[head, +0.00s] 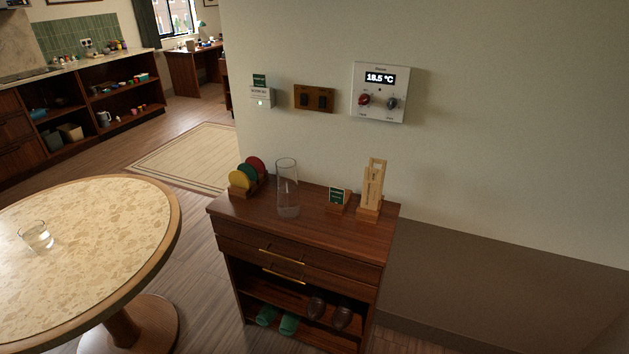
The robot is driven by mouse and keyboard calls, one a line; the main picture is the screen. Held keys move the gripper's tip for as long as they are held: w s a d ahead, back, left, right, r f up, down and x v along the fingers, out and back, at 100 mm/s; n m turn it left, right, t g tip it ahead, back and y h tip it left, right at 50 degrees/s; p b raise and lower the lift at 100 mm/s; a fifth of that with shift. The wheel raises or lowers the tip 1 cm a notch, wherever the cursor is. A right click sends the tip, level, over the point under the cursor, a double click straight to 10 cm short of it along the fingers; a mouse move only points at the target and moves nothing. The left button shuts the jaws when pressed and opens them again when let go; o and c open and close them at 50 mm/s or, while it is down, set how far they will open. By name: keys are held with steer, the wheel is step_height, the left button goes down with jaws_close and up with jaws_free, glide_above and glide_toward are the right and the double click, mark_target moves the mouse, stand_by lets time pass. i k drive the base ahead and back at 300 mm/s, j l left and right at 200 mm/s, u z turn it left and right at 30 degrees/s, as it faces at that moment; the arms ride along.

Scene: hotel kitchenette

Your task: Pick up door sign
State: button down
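A tall, pale wooden door sign (371,187) with an open cut-out near its top and dark lettering stands upright at the right end of the dark wooden cabinet's top (308,223). Its lower end is at a small wooden base; I cannot tell how it is held there. A small green card (336,195) on a wooden block stands just left of it. My gripper is not in view.
A clear glass vase (287,188) and a rack of coloured discs (247,177) stand left on the cabinet. The wall with a thermostat panel (379,93) is close behind. A round table (85,240) with a glass (36,236) is at left.

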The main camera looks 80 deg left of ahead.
mark_target(371, 190)
steer(key=u, duration=1.8)
steer(key=i+l, duration=0.2)
steer(key=i, duration=0.25)
steer(key=i+l+u, duration=0.1)
steer(key=i, duration=0.3)
